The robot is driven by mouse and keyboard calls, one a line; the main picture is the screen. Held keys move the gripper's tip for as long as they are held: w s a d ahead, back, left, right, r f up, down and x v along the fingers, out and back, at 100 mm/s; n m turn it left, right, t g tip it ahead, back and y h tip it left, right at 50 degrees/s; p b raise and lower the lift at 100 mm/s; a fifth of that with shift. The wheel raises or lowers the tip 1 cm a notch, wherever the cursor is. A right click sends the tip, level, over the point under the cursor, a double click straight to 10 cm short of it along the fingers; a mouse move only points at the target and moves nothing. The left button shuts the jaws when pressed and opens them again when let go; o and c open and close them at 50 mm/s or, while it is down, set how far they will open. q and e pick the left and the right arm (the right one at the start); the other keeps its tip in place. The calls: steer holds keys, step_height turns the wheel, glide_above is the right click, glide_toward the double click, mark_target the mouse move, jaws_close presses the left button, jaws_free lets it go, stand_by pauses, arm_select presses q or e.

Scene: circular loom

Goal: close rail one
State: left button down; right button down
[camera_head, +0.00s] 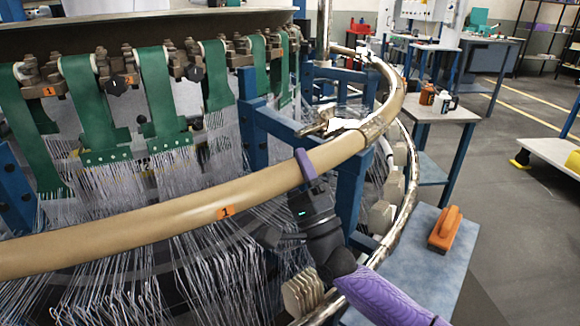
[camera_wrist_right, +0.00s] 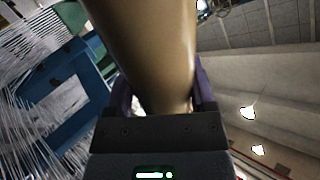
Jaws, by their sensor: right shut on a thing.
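Rail one is the long tan curved rail (camera_head: 150,226) with an orange "1" tag (camera_head: 226,212). It sweeps from the lower left across the front of the loom and curves back at the right. My right gripper (camera_head: 306,166) comes up from below and is shut on the tan rail, right of the tag. In the right wrist view the rail (camera_wrist_right: 150,50) runs between the two purple fingers of the right gripper (camera_wrist_right: 160,100). My left gripper is not in view.
Green straps (camera_head: 160,95) and many white threads (camera_head: 120,280) fill the loom behind and below the rail. A blue frame post (camera_head: 350,185) stands beside the gripper. A blue side table (camera_head: 425,275) with an orange tool (camera_head: 445,230) is at the right. Open floor lies beyond.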

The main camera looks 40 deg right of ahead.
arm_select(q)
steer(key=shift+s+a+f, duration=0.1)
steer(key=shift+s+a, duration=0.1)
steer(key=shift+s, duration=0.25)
arm_select(e)
steer(key=shift+a+f, duration=0.1)
steer(key=shift+f, duration=0.6)
jaws_free()
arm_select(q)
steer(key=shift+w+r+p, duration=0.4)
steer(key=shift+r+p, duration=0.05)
arm_select(e)
steer(key=v, duration=0.9)
steer(key=shift+s+f, duration=0.25)
steer(key=shift+s, duration=0.15)
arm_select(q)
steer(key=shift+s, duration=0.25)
